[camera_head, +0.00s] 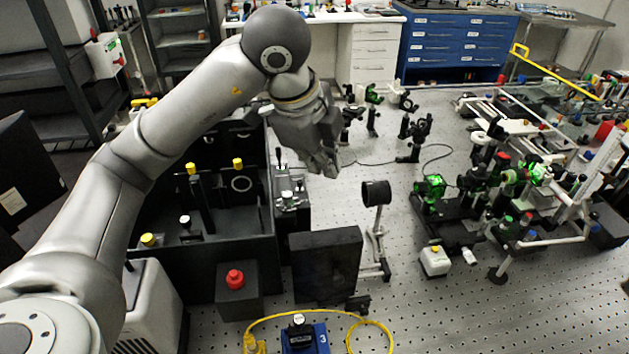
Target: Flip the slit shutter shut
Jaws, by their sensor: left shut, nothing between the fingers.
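The open black spectrometer box (225,258) stands left of centre on the perforated bench. A small silver slit assembly (290,188) sits at its right wall, with a short black-tipped lever (279,157) standing up at its far end. I take this lever to be the slit shutter, but it is too small to tell whether it is flipped open or shut. My left gripper (327,168) is shut and empty. It appears just right of the lever and assembly, pointing down, with a visible gap. My right gripper is not in view.
A black upright panel (326,267) and a black round tube on a post (376,194) stand nearer. A red button on a black block (235,279) is in front of the box. Crowded green-lit optics (433,187) fill the right.

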